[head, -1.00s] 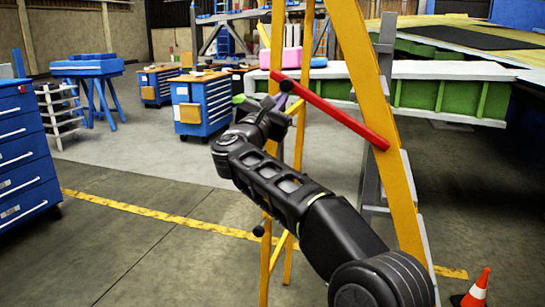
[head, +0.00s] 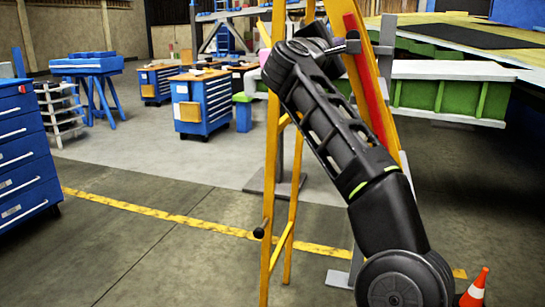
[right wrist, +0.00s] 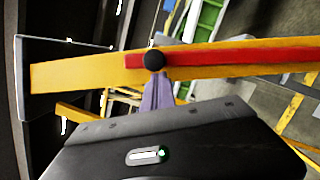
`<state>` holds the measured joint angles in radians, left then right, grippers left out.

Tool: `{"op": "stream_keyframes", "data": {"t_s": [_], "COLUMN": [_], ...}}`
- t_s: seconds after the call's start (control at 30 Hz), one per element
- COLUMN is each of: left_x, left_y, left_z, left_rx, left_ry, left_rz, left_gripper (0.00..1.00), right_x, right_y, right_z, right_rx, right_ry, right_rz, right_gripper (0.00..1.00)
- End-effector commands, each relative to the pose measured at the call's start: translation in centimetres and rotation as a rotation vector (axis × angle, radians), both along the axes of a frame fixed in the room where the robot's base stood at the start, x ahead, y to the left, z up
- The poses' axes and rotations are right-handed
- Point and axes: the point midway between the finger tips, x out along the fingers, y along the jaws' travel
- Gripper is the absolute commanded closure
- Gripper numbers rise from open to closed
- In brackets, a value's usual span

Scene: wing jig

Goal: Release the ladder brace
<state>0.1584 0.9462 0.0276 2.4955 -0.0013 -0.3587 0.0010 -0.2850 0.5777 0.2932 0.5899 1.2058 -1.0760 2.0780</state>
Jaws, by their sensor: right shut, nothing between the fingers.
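The red ladder brace (head: 374,95) lies folded up along the right yellow rail of the ladder (head: 273,140) and no longer spans to its other legs. In the right wrist view, the brace (right wrist: 235,58) runs along the yellow rail, with a black knob (right wrist: 153,61) at its end. My right gripper (head: 343,47) is shut and empty at the upper end of the brace. In the right wrist view its purple-grey finger (right wrist: 157,95) reaches up to just below the knob; whether they touch I cannot tell. My left gripper is out of view.
A wing jig with green ribs (head: 450,95) stands behind the ladder at right. An orange cone (head: 475,290) is on the floor at lower right. Blue tool cabinets (head: 203,103) stand at the back left. The floor left of the ladder is clear.

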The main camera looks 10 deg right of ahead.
Motion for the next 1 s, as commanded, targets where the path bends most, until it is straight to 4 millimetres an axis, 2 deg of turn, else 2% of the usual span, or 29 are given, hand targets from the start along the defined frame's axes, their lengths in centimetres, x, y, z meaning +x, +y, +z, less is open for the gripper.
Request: {"op": "stream_keyframes", "data": {"t_s": [0.1,0.6,0.77,1.0], "left_x": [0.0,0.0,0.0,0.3], "left_y": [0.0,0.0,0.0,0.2], "left_z": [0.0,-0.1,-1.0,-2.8], "left_rx": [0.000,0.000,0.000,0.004], "left_ry": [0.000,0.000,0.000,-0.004], "left_rz": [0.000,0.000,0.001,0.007], "left_gripper": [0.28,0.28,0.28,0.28], "right_x": [-0.6,-1.1,-1.9,-4.1], "right_y": [-0.9,-1.4,-0.3,3.1], "right_z": [0.5,0.8,0.4,-0.4], "right_rx": [0.012,0.013,0.014,0.013], "right_ry": [-0.014,-0.021,-0.021,-0.015], "right_rz": [-0.013,-0.024,-0.021,-0.007], "right_gripper": [1.00,1.00,1.00,1.00]}}
